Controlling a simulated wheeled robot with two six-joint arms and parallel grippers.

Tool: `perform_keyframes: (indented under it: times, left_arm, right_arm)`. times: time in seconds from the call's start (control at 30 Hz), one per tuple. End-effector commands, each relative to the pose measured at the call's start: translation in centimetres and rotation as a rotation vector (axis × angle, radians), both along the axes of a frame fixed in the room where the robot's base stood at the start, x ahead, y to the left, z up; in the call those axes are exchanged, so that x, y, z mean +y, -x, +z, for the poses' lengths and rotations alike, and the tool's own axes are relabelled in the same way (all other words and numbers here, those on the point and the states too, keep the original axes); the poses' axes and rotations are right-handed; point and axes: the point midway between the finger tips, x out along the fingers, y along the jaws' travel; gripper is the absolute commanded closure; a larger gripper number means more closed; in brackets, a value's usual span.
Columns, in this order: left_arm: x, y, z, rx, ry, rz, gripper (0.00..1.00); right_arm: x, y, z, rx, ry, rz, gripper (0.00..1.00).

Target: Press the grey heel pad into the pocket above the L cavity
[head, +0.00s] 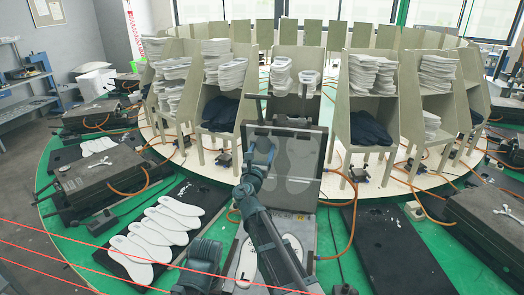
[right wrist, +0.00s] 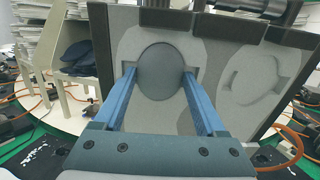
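The grey heel pad (right wrist: 160,72) is a smooth oval disc in the right wrist view. It lies at the pocket of the left-hand cavity shape on the raised mould lid (right wrist: 225,125); its exact depth there cannot be judged. My right gripper (right wrist: 159,74) has its two blue fingers on either side of the pad, and they appear to touch its edges. In the head view my right gripper (head: 262,150) is at the upper left of the lid (head: 300,190), and hides the pad there.
The right-hand cavity shape (right wrist: 265,85) has an empty-looking recess. White insoles lie in a row on a black mat (head: 195,193) at the left. Shelved chairs with insole stacks (head: 232,74) stand behind the lid. An orange hose (head: 352,215) runs beside the mould.

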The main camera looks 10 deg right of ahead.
Motion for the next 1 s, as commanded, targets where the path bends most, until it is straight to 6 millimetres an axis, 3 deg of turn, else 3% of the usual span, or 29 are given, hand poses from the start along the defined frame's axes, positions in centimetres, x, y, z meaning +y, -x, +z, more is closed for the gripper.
perform_keyframes:
  times: [0.03, 0.13, 0.47, 1.0]
  left_arm:
    - [0.0, 0.0, 0.0, 0.0, 0.0, 0.0, 0.5]
    - [0.0, 0.0, 0.0, 0.0, 0.0, 0.0, 0.5]
    - [0.0, 0.0, -0.1, 0.0, 0.0, 0.0, 0.5]
    - [0.0, 0.0, -1.7, 0.0, 0.0, 0.0, 0.5]
  right_arm:
    - [0.0, 0.0, 0.0, 0.0, 0.0, 0.0, 0.18]
    - [0.0, 0.0, 0.0, 0.0, 0.0, 0.0, 0.0]
    - [0.2, 0.6, -0.1, 0.0, 0.0, 0.001, 0.0]
    - [4.2, 10.2, -1.7, 0.0, 0.0, 0.001, 0.0]
